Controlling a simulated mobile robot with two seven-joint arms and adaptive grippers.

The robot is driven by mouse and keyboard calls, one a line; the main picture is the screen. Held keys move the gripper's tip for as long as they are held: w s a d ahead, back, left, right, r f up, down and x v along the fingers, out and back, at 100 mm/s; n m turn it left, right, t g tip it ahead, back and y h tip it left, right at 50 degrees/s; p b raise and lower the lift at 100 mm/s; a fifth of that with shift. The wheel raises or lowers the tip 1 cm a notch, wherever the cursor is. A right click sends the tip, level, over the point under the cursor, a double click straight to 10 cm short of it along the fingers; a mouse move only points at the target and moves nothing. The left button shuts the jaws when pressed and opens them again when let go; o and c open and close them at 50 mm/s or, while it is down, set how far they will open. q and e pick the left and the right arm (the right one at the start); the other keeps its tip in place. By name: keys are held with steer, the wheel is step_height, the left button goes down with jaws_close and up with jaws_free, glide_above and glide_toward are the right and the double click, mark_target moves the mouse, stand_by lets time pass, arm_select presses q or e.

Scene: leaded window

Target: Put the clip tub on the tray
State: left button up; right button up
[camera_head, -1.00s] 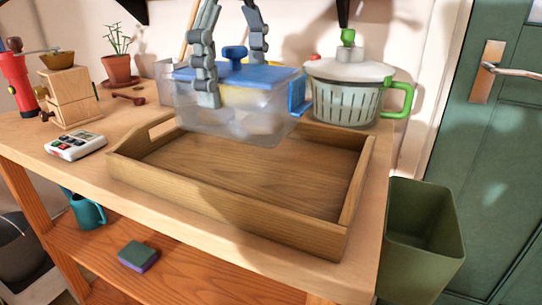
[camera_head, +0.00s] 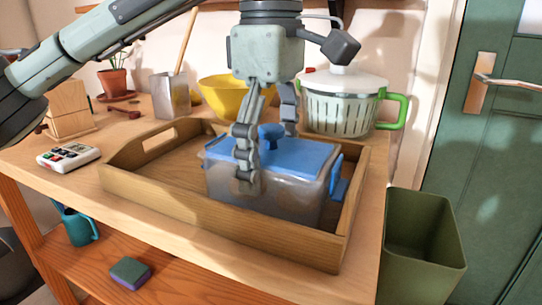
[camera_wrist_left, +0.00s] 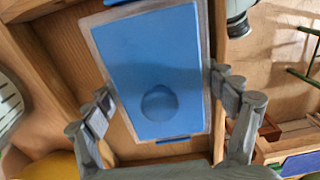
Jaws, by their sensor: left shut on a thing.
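The clip tub (camera_head: 285,195), a clear box with a blue lid, a round blue knob and blue side clips, is inside the wooden tray's (camera_head: 185,205) walls, toward its right part. It looks level. Its bottom is hidden behind the tray's front wall, so I cannot tell whether it touches the tray floor. My left gripper (camera_head: 267,155) comes down from above and is shut on the tub, one finger on each side. In the left wrist view the blue lid (camera_wrist_left: 155,60) fills the middle between the fingers of my left gripper (camera_wrist_left: 165,98). My right gripper is not in view.
A white and green colander pot (camera_head: 342,105) stands behind the tray's right end. A yellow bowl (camera_head: 222,95) and a metal pot (camera_head: 170,97) stand behind it. A calculator-like device (camera_head: 68,157) lies to its left. A green bin (camera_head: 422,240) stands right of the bench.

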arm_select(q)
steer(key=shift+f, duration=0.2)
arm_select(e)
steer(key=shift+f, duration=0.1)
arm_select(q)
steer(key=o, duration=0.9)
steer(key=shift+o, duration=0.8)
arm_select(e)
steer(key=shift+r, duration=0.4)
arm_select(q)
steer(key=shift+r, duration=0.1)
steer(key=shift+r, duration=0.2)
step_height(320, 180, up, 11)
steer(key=shift+f+p, duration=0.15)
steer(key=shift+p, duration=0.95)
steer(key=shift+r, duration=0.55)
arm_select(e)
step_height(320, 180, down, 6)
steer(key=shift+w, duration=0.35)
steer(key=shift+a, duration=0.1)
